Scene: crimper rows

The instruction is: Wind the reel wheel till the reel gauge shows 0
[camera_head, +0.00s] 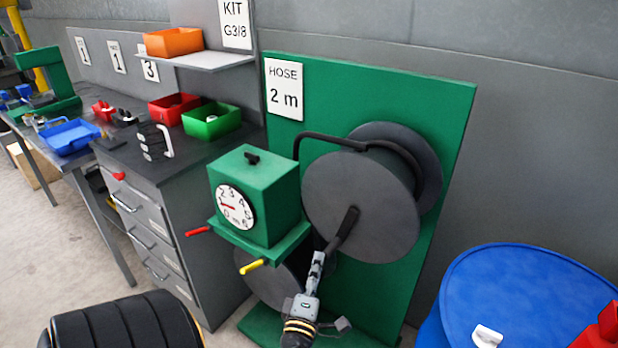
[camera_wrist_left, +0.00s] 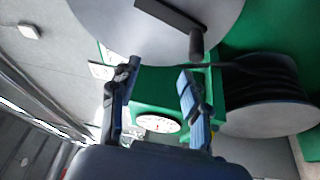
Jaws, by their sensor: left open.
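The reel wheel (camera_head: 350,190) is a large dark grey disc on a green stand. A black crank with a handle (camera_head: 342,232) sticks out from its face; the handle (camera_wrist_left: 196,45) also shows in the left wrist view. The reel gauge (camera_head: 235,207) is a white dial on a green box; its red needle points left, seemingly near 1. In the wrist view the dial (camera_wrist_left: 157,124) shows between my fingers, too small to read. My left gripper (camera_head: 318,262) is open and empty just below the handle's end. In the wrist view, the handle is just past the right fingertip (camera_wrist_left: 160,70).
A red lever (camera_head: 197,231) and a yellow lever (camera_head: 252,266) stick out below the gauge box. A black hose (camera_head: 325,137) runs over the reel. A blue round-topped object (camera_head: 530,290) stands at right. A drawer bench (camera_head: 160,225) with bins stands at left.

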